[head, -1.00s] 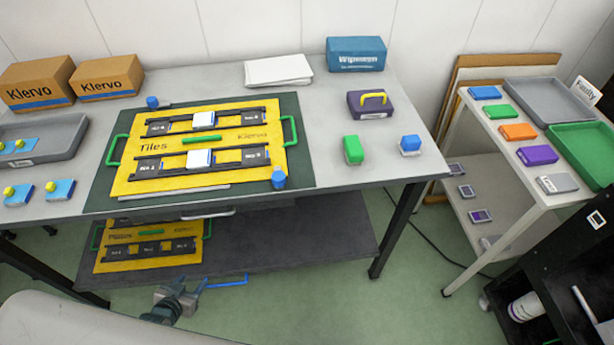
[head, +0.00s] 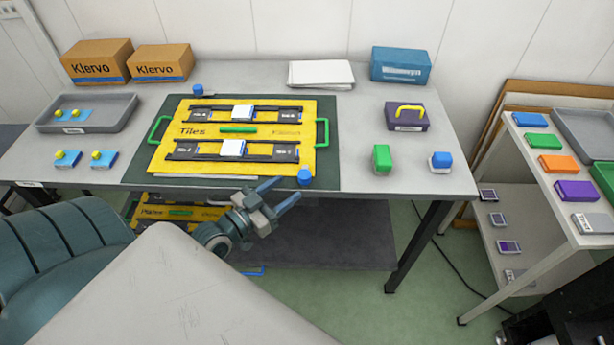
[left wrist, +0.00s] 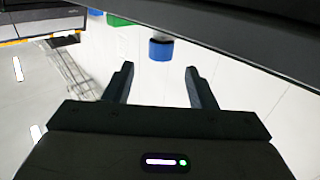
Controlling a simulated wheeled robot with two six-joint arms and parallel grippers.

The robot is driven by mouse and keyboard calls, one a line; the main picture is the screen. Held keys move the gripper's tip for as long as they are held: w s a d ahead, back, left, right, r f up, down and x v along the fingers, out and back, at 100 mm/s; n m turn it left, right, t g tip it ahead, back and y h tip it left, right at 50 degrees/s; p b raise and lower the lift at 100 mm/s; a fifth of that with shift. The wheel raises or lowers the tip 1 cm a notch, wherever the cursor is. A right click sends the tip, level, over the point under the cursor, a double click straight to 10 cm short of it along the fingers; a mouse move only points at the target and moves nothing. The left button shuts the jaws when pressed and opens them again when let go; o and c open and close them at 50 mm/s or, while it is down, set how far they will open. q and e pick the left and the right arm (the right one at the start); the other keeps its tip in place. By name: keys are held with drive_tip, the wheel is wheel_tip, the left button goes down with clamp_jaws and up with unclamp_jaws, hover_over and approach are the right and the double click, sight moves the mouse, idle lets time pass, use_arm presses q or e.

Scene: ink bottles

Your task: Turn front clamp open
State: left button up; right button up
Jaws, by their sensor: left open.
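The yellow tile board (head: 155,165) lies on a dark mat on the table. The front clamp, a blue knob (head: 304,176), stands at the board's front right corner. Another blue knob (head: 197,90) stands at the back left corner. My left gripper (head: 289,189) is open and empty at the table's front edge, just in front of the front clamp and apart from it. In the left wrist view a blue round knob (left wrist: 160,48), apparently the front clamp, shows beyond the gap between the open fingers (left wrist: 158,85). My right gripper is not in view.
A green bottle (head: 382,158) and a blue-capped bottle (head: 440,161) stand right of the mat. A purple box (head: 407,120) is behind them. A grey tray (head: 88,121) is at the left. The tabletop between mat and green bottle is clear.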

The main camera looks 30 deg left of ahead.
sight(299, 179)
use_arm(q)
drive_tip(key=b+x, duration=0.1)
drive_tip(key=x, duration=0.4)
drive_tip(key=shift+w+f, duration=0.1)
drive_tip(key=shift+w, duration=0.2)
drive_tip(key=shift+x, duration=0.9)
